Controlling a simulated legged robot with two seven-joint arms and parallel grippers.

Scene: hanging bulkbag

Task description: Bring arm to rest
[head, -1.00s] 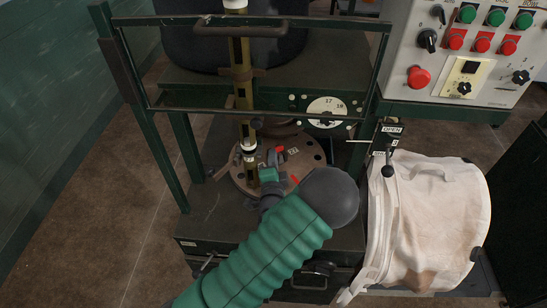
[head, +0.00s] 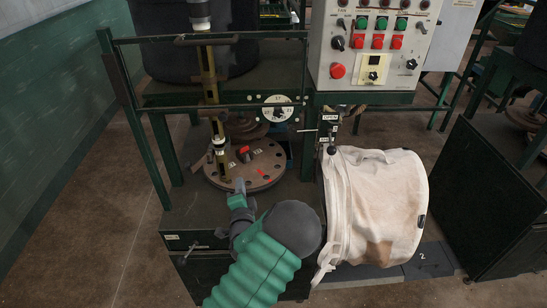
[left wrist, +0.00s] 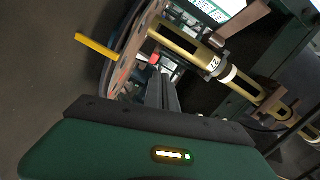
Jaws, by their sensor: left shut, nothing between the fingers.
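My left arm comes in from the bottom of the head view in a green ribbed sleeve. Its gripper (head: 238,187) is shut and empty, just in front of the near rim of the round brown plate (head: 270,168). In the left wrist view the dark fingers (left wrist: 162,92) point toward the edge of that plate (left wrist: 128,48) and a brass-coloured post (left wrist: 190,45). A small red part (head: 244,150) sits on the plate beyond the gripper. My right gripper is not in view.
A white bulk bag (head: 375,205) hangs right of the machine, beside a lever marked OPEN (head: 331,117). A control panel (head: 372,45) with red and green buttons stands behind. A green frame (head: 160,110) surrounds the post. Bare floor (head: 100,220) lies left.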

